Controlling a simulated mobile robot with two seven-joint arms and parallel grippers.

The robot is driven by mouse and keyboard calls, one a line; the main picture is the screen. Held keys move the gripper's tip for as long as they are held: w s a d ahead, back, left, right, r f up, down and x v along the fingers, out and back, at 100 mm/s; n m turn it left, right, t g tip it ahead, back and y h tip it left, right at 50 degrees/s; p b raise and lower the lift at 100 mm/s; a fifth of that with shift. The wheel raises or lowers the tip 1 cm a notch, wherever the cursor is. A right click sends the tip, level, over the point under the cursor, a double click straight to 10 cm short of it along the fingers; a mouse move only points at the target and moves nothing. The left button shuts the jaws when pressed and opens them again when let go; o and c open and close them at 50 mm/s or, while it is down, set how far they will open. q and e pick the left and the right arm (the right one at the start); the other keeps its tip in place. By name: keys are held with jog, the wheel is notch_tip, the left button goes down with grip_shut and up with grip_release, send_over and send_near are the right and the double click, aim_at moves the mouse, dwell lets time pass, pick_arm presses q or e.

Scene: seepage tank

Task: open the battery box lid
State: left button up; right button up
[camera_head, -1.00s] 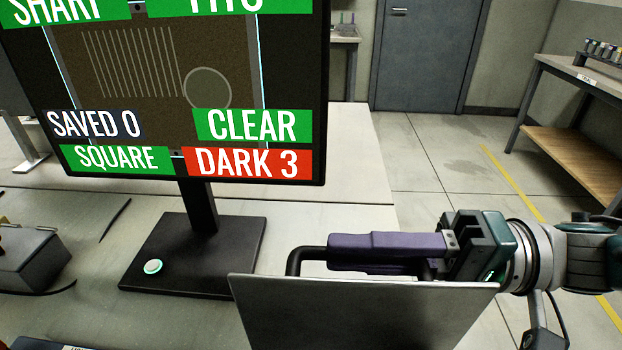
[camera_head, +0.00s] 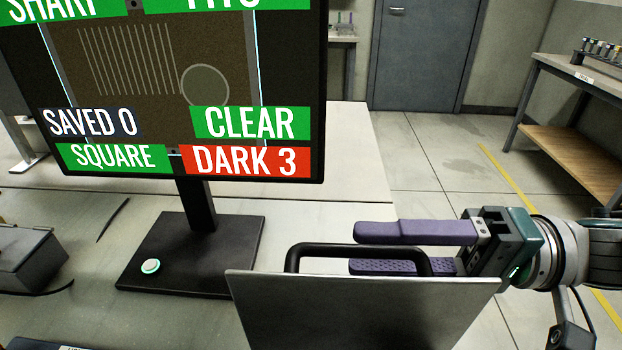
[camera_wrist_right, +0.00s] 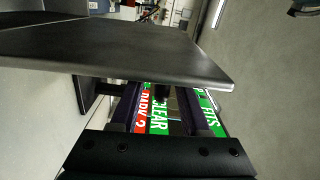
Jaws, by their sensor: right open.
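A flat grey panel with a black handle, which looks like the battery box lid (camera_head: 360,312), stands raised at the bottom middle of the head view. Its handle (camera_head: 335,249) rises at the top edge. The box below it is out of view. My right gripper (camera_head: 356,250) is open at the handle, one purple finger above the handle bar and the other seen through and behind it. In the right wrist view the lid (camera_wrist_right: 120,50) spans the upper part, beside the open fingers. My left gripper is not in view.
A monitor (camera_head: 190,160) on a black stand (camera_head: 190,255) is left of the lid. A round button (camera_head: 151,266) sits on the stand's base. A dark grey box (camera_head: 25,258) lies at the far left of the table. Open floor and a workbench (camera_head: 575,75) are at right.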

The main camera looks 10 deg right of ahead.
jog(key=b+v, duration=0.1)
jog(key=v, duration=0.5)
jog(key=shift+d+f+b, duration=0.1)
jog(key=shift+d+b, duration=0.2)
jog(key=shift+b, duration=0.1)
jog(key=shift+s+d, duration=0.2)
jog(key=shift+d, duration=0.3)
